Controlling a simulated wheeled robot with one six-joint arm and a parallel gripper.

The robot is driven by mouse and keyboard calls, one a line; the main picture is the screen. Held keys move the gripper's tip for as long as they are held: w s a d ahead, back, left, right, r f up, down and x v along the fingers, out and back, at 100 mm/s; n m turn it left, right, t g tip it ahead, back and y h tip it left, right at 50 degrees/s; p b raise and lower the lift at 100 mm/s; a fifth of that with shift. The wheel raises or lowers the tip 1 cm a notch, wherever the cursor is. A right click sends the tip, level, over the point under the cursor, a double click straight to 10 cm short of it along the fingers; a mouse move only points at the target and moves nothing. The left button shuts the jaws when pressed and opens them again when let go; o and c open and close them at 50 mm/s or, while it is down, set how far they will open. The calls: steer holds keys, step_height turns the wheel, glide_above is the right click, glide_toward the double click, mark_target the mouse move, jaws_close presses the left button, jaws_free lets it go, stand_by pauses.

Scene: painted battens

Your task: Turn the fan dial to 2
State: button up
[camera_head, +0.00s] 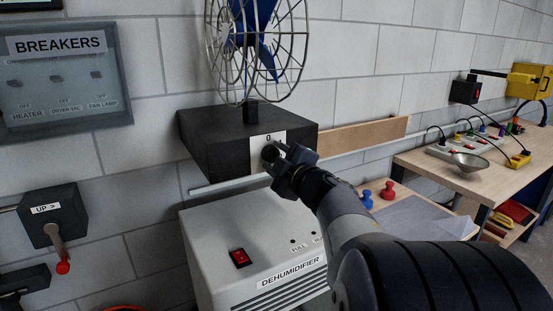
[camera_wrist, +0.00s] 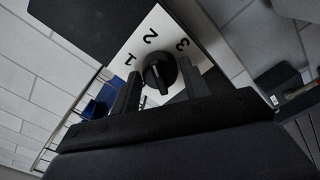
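The black fan dial (camera_wrist: 159,72) sits on a white plate (camera_wrist: 140,48) marked 1, 2 and 3 in the wrist view. I cannot tell for sure which number its pointer faces. In the head view the plate on the black fan base (camera_head: 215,150) shows a 0 at its top, and my gripper mostly hides the dial. My gripper (camera_head: 279,163) is at the front of the plate. In the wrist view its two fingers (camera_wrist: 160,82) stand apart, one on each side of the dial. A narrow gap seems to show at the left finger; contact at the right is unclear.
The wire-caged fan (camera_head: 258,45) stands on the base. A white dehumidifier (camera_head: 225,235) with a red switch is below. A breaker panel (camera_head: 122,85) and an UP lever (camera_head: 60,245) are at the left. A workbench (camera_head: 470,190) with plugs and a metal bowl is at the right.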

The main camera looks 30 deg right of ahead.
steer(key=o, duration=0.3)
steer(key=s, duration=1.1)
steer(key=shift+d, duration=0.2)
steer(key=shift+w, duration=0.15)
steer(key=w, duration=1)
steer(key=shift+w+a, duration=0.2)
steer(key=shift+w, duration=0.2)
steer(key=shift+s, duration=0.1)
